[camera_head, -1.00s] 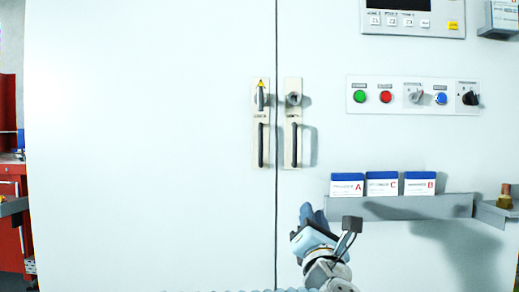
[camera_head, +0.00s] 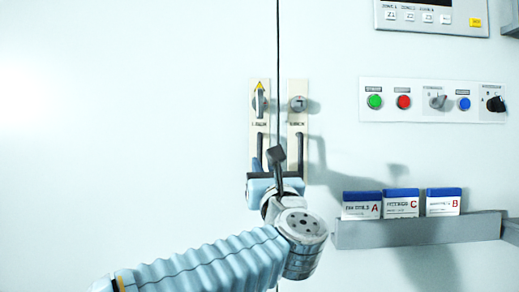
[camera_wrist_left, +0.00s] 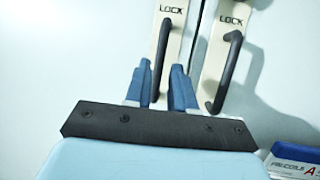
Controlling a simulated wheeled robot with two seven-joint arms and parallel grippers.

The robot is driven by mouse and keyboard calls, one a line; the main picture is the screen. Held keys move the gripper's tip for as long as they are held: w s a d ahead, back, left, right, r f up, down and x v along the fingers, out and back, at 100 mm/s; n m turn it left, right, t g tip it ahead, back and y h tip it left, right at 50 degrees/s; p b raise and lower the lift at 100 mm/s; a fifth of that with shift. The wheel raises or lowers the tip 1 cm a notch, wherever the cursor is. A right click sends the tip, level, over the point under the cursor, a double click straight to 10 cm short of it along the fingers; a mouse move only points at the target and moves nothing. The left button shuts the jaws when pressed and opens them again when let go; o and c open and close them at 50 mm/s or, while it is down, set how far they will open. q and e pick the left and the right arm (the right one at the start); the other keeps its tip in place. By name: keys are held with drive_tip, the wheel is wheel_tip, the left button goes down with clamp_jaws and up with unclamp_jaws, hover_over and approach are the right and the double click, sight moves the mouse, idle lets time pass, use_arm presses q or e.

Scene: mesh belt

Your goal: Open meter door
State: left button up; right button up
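The white cabinet (camera_head: 120,120) has two doors meeting at a vertical seam. Each side has a pale lock plate with a black bar handle: the left handle (camera_head: 260,150) and the right handle (camera_head: 300,150). My right gripper is not in view.
A grey shelf (camera_head: 420,232) with blue-and-white boxes (camera_head: 401,203) sticks out at the right. A button panel (camera_head: 432,100) and a display unit (camera_head: 432,15) are above it.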

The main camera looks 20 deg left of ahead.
sight(260, 157)
use_arm(q)
drive_tip(key=p+x, duration=0.1)
drive_tip(key=x, duration=0.4)
drive_tip(key=shift+w+a, duration=0.1)
drive_tip(key=shift+w, duration=0.1)
clamp_jaws()
